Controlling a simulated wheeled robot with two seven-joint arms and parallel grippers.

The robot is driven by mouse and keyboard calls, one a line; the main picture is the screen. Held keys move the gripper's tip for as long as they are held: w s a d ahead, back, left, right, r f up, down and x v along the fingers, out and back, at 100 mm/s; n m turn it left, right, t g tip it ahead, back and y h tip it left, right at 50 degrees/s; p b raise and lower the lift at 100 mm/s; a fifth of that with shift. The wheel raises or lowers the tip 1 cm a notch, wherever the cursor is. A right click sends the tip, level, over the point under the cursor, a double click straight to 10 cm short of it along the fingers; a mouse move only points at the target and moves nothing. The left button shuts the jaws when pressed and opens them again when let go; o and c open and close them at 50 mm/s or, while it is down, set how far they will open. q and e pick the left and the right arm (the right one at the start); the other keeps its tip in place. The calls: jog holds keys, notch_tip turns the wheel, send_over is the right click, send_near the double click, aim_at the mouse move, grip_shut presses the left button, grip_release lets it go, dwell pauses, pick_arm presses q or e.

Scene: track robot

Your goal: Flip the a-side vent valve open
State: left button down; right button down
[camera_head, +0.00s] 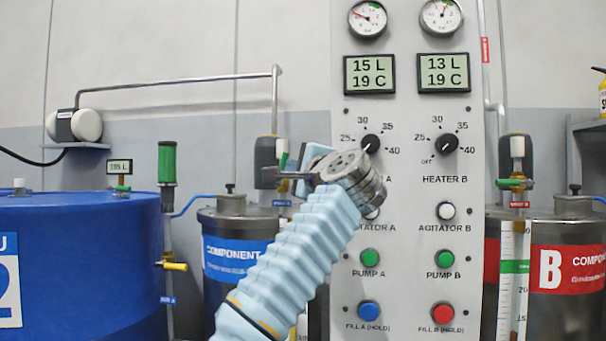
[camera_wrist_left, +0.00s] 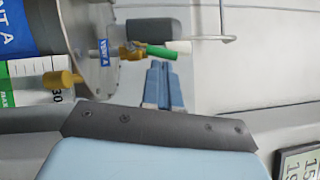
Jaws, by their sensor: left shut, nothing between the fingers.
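The a-side vent valve shows in the left wrist view as a brass body with a green handle (camera_wrist_left: 160,52), beside a blue VENT A tag (camera_wrist_left: 104,52). The handle points along the stub toward a white cylinder. In the head view a bit of its green (camera_head: 283,160) shows below the white cylinder, and my gripper hides much of the valve. My left gripper (camera_head: 268,177) is shut and empty in front of the valve. In the wrist view its fingertips (camera_wrist_left: 160,66) lie close to the handle; I cannot tell if they touch.
The control panel (camera_head: 408,95) stands right behind my left wrist. The blue-banded component A tank (camera_head: 240,260) is below, and a blue drum (camera_head: 90,265) is at left. The b-side vent valve (camera_head: 513,183) has its green handle level.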

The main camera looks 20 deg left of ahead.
pick_arm(q)
jog(key=b+v, duration=0.3)
jog(key=v, duration=0.7)
jog(key=shift+f, duration=0.15)
